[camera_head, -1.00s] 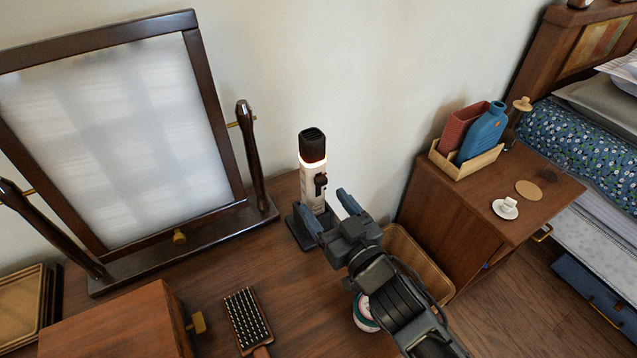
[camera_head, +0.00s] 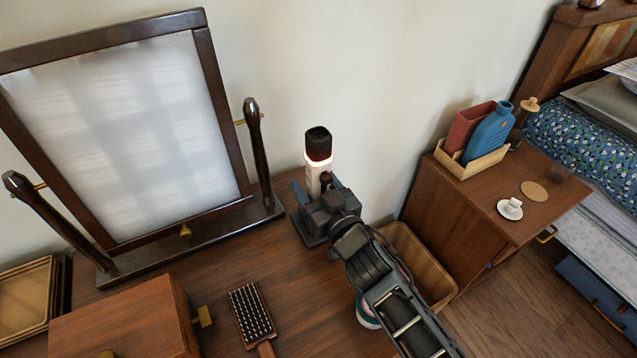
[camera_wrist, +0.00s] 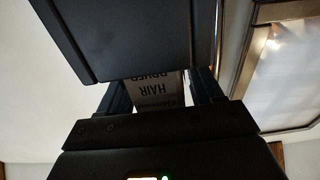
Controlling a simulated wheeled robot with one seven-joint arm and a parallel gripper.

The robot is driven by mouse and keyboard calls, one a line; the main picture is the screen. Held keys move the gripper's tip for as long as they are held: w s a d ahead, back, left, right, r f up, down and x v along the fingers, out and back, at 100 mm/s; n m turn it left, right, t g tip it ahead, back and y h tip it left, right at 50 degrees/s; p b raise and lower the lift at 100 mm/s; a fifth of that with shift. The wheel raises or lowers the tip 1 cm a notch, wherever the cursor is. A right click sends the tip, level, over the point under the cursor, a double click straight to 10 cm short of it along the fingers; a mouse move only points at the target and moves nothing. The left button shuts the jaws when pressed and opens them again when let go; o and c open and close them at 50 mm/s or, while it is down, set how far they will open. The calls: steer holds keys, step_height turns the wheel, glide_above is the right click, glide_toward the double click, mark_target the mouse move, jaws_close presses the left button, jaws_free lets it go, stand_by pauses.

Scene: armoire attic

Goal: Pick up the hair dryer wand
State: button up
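The gripper and wrist hide the lower body. In the wrist view, the wand's label "HAIR DRYER" (camera_wrist: 158,90) shows between the fingers. The fingers look spread, with a small gap at the right one. A firm hold does not show.
A framed mirror (camera_head: 207,95) stands close on the left. A hairbrush (camera_head: 252,312) and a wooden box (camera_head: 128,322) lie in front. A nightstand (camera_head: 440,210) stands right.

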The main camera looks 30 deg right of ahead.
jaws_close()
stand_by(0.4)
steer(key=shift+r, duration=0.1)
